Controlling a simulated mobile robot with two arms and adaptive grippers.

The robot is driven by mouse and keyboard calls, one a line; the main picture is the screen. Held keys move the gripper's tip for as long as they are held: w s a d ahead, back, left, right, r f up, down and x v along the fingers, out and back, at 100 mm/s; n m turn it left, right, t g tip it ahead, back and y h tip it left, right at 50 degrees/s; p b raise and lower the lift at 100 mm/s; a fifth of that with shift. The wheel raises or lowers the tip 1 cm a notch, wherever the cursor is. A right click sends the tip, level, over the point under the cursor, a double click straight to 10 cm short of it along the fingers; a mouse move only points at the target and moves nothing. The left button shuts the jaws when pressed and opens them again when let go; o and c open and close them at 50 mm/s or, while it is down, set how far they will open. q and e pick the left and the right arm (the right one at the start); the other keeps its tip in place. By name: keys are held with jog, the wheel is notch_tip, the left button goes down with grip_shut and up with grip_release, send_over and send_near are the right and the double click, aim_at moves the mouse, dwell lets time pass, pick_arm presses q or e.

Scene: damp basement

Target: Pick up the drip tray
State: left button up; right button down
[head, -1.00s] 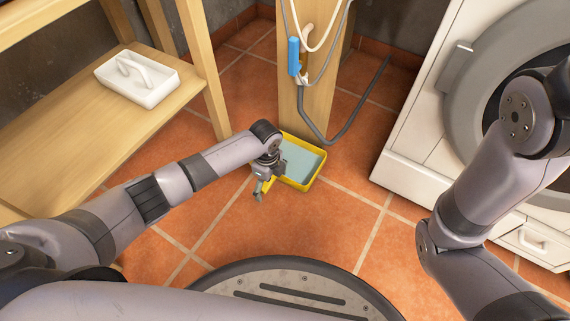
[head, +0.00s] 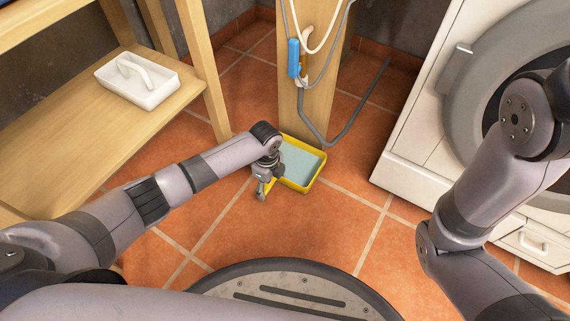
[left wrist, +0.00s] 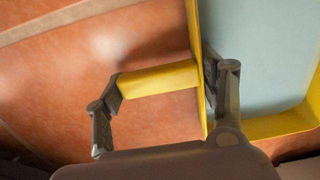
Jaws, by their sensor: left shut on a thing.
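The drip tray (head: 318,175) is a shallow yellow rectangular tray on the tiled floor, at the foot of a wooden post. Its inside is pale blue-grey; I cannot tell if that is water. My left gripper (head: 263,187) is at its near left side. In the left wrist view my left gripper (left wrist: 160,78) has one finger inside the tray's wall (left wrist: 197,40) and the other at the outer end of a yellow tab (left wrist: 158,80) that sticks out from the wall. It is shut on the tray across this tab. My right gripper is out of view.
The wooden post (head: 291,110) with hoses and a blue device (head: 294,57) stands right behind the tray. A wooden shelf (head: 90,135) with a white caddy (head: 138,80) is at left. A white front-loading machine (head: 405,150) is at right. Floor in front is clear.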

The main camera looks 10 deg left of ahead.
pick_arm(q)
jog(key=shift+c, duration=1)
jog(key=shift+r, duration=0.1)
